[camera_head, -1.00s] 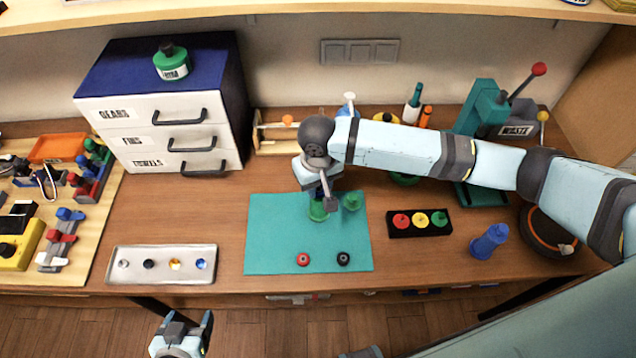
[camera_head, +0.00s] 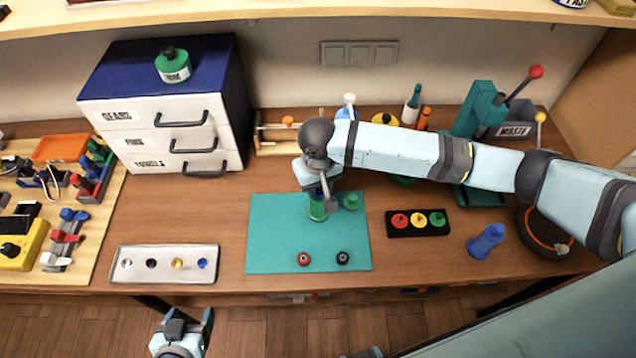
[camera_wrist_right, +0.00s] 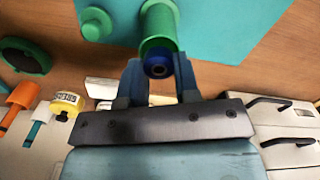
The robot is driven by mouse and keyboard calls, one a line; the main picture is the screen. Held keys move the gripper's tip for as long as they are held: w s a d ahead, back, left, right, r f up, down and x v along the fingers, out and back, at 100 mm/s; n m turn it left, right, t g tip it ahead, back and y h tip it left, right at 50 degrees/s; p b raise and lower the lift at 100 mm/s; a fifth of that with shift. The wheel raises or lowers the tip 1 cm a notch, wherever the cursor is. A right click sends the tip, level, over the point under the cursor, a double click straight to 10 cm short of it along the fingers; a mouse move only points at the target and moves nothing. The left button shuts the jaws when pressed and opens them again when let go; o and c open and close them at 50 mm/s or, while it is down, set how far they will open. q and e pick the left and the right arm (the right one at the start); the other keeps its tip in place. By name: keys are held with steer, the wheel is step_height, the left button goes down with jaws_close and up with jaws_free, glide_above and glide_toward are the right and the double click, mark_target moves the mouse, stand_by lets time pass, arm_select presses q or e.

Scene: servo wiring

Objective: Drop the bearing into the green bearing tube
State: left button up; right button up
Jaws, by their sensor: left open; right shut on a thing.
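The green bearing tube (camera_head: 317,211) stands upright on the teal mat (camera_head: 275,235), partly hidden by my right gripper (camera_head: 322,198). In the right wrist view the tube (camera_wrist_right: 159,22) lies just beyond the fingertips of my right gripper (camera_wrist_right: 160,72). My left gripper (camera_head: 186,325) is open and empty, below the table's front edge.
A second green part (camera_head: 351,201) stands right of the tube. Red (camera_head: 303,259) and black (camera_head: 342,258) round parts lie at the mat's front. A metal tray (camera_head: 140,274) is left, a black button box (camera_head: 394,230) and blue part (camera_head: 486,241) right.

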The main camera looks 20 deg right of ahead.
steer(key=shift+f+p, duration=0.1)
steer(key=shift+p, duration=0.5)
stand_by(0.5)
stand_by(0.3)
steer(key=o, duration=1.5)
steer(key=shift+r+p, duration=1.3)
steer(key=shift+p, duration=0.25)
steer(key=shift+r, duration=2.15)
